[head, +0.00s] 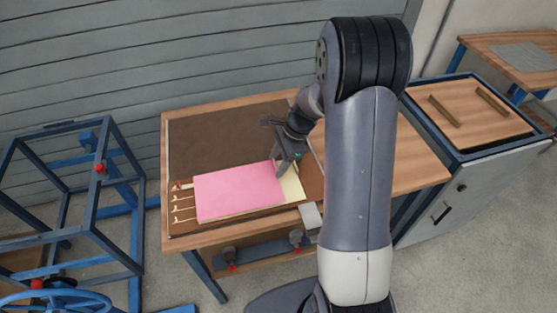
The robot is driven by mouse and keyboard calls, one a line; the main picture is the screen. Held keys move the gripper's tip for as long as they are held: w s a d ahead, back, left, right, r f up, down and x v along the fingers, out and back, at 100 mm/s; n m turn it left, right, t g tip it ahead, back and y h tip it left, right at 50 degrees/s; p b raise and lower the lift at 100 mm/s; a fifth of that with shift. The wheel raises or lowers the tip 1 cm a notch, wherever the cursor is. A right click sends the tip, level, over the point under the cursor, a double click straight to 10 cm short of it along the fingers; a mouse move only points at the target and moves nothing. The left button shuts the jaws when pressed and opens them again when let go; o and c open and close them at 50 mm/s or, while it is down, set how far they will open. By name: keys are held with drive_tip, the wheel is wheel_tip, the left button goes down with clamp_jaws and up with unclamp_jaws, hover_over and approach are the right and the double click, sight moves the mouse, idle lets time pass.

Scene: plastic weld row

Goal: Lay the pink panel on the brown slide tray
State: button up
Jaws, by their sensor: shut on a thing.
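The pink panel (238,191) is a flat rectangle over the front part of the brown slide tray (215,140), which lies on a wooden table. A cream sheet or board (292,184) shows beneath the pink panel's right end and along its front edge. My gripper (280,171) is at the panel's right edge, shut on it. The fingertips are small here, and I cannot tell whether the panel rests on the cream piece or is just above it.
Several pale prongs (182,204) stick out left of the panel. A small grey block (311,215) sits at the table's front right. A blue frame (75,190) stands left; a blue-edged bench (475,115) with two wooden bars stands right. The tray's back is clear.

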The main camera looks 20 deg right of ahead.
drive_tip(key=shift+f, duration=0.35)
idle(0.4)
drive_tip(key=o, duration=1)
drive_tip(key=shift+o, duration=0.6)
drive_tip(key=shift+o, duration=1.4)
wheel_tip(320, 180, up, 7)
drive_tip(key=p, duration=0.5)
drive_tip(key=shift+p, duration=0.35)
